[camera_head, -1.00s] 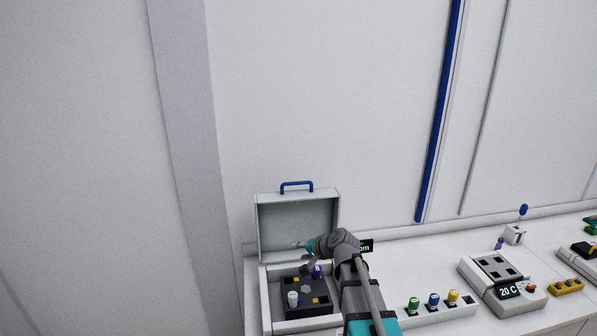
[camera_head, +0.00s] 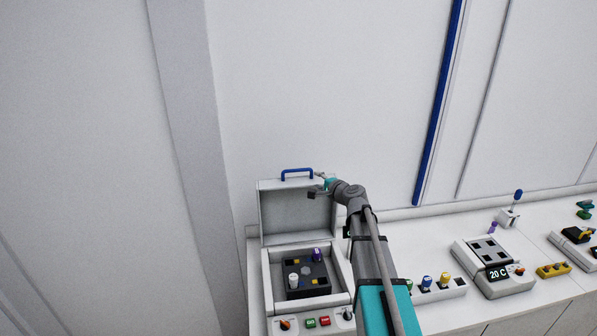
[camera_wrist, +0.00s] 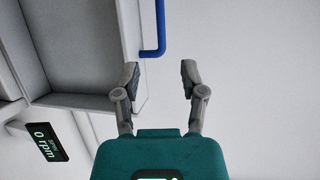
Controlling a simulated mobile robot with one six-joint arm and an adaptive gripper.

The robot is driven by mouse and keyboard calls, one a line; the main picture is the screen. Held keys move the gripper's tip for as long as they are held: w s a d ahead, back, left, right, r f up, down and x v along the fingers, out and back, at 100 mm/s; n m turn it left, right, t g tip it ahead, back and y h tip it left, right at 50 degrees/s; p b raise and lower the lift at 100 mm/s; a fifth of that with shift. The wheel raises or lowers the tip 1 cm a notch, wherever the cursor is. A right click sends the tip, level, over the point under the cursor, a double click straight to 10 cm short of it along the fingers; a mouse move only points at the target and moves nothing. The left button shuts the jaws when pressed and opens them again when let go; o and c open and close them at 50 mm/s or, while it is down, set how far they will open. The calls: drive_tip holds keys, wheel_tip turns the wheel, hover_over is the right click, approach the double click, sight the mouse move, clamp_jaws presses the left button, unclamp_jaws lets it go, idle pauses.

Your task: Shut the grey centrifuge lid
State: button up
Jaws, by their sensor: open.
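The grey centrifuge (camera_head: 257,300) stands at the left end of the bench. Its lid (camera_head: 290,212) is raised upright at the back, with a blue handle (camera_head: 297,172) on its top edge. My gripper (camera_head: 318,185) is at the upper right of the lid, to the right of the handle. In the wrist view my gripper (camera_wrist: 160,78) is open and empty. There the lid (camera_wrist: 75,45) fills the upper left, and the blue handle (camera_wrist: 160,28) lies just ahead of the fingertips, apart from them.
In the open centrifuge, a dark rotor block (camera_head: 305,292) holds a white tube (camera_head: 294,280) and a purple-capped tube (camera_head: 317,255). A display reading 0 rpm (camera_wrist: 40,141) is beside it. Right are capped tubes (camera_head: 427,282) and a 20 C block (camera_head: 492,270).

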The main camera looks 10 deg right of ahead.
sight(299, 171)
drive_tip(key=b+x, duration=0.2)
drive_tip(key=x, duration=1.1)
drive_tip(key=shift+w+a+f, duration=0.1)
drive_tip(key=shift+w+a, duration=0.05)
drive_tip(key=shift+w, duration=0.2)
clamp_jaws()
